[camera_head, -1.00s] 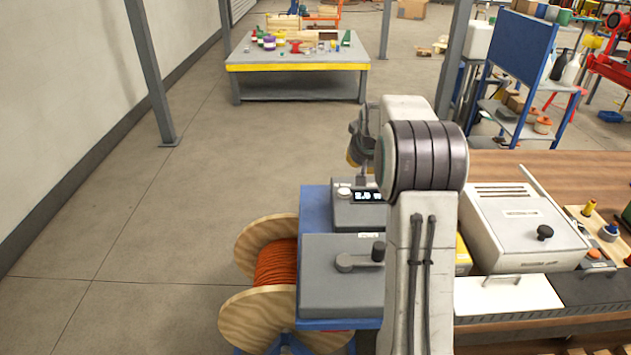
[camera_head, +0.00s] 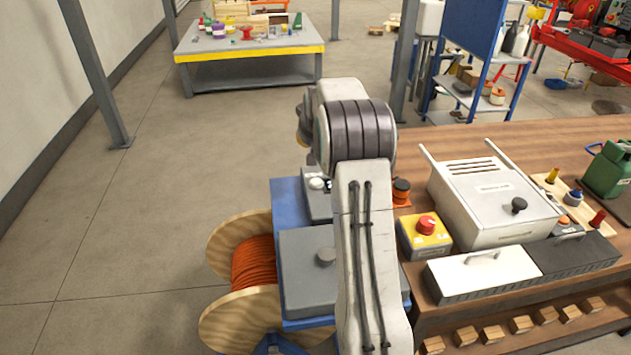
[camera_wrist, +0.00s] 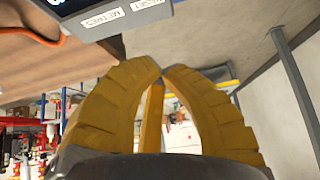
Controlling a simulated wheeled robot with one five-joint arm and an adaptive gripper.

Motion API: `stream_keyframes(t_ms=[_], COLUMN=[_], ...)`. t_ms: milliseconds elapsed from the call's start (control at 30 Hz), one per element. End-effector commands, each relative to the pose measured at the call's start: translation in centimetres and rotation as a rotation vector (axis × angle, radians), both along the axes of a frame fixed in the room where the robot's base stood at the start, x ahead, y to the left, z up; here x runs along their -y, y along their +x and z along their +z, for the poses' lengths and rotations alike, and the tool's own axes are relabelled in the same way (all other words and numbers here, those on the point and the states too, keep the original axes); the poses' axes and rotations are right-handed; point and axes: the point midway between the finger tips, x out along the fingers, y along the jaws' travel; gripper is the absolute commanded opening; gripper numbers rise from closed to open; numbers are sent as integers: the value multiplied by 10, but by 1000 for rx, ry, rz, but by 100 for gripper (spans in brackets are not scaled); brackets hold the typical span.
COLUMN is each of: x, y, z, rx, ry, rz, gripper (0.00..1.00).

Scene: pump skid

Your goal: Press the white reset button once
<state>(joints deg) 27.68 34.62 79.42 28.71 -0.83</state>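The white reset button (camera_head: 317,183) sits on top of a small grey counter box (camera_head: 312,206), just left of my arm in the head view. My arm hides much of that box and most of its display. In the wrist view, the edge of the counter box (camera_wrist: 125,15) shows at the top with METRES and RESET labels; the button itself is not visible there. My gripper (camera_wrist: 163,71) has its yellow fingertips brought together with nothing between them. In the head view it is mostly hidden behind my arm, above and beyond the box.
A cable reel (camera_head: 252,262) stands left of the blue stand. A larger grey box (camera_head: 307,285) lies nearer than the counter box. A red button (camera_head: 426,225) on a yellow box and a white lidded machine (camera_head: 485,205) are on the wooden bench to the right. The left floor is clear.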

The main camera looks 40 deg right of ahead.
Motion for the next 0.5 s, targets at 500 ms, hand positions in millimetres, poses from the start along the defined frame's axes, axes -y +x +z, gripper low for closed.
stream_keyframes(t_ms=[500], x=[0], y=[0], z=[-33], rx=[-2], ry=[1], rz=[0], gripper=[0])
